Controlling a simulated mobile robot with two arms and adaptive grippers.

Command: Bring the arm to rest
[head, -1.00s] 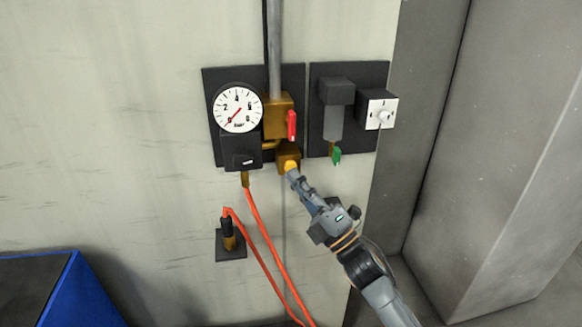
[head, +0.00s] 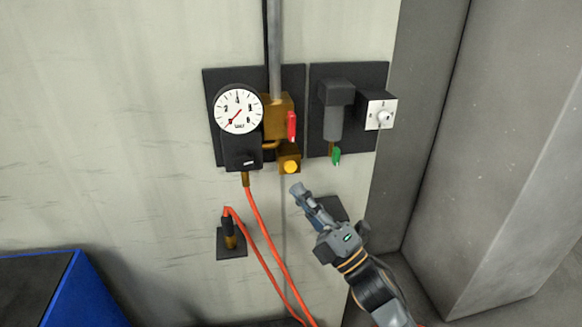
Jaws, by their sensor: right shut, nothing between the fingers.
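My right gripper (head: 298,190) is shut and empty. It points up and to the left, a little below and to the right of a yellow knob (head: 291,167) on a brass block, apart from it in the picture. The arm comes in from the lower right. My left gripper is not in view.
On the wall are a round pressure gauge (head: 239,108), a red lever (head: 292,126), a green-handled valve (head: 337,156) and a white-faced dial (head: 381,114). An orange hose (head: 266,246) hangs left of the arm. A grey pillar (head: 505,160) stands right; a blue-edged box (head: 65,290) sits lower left.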

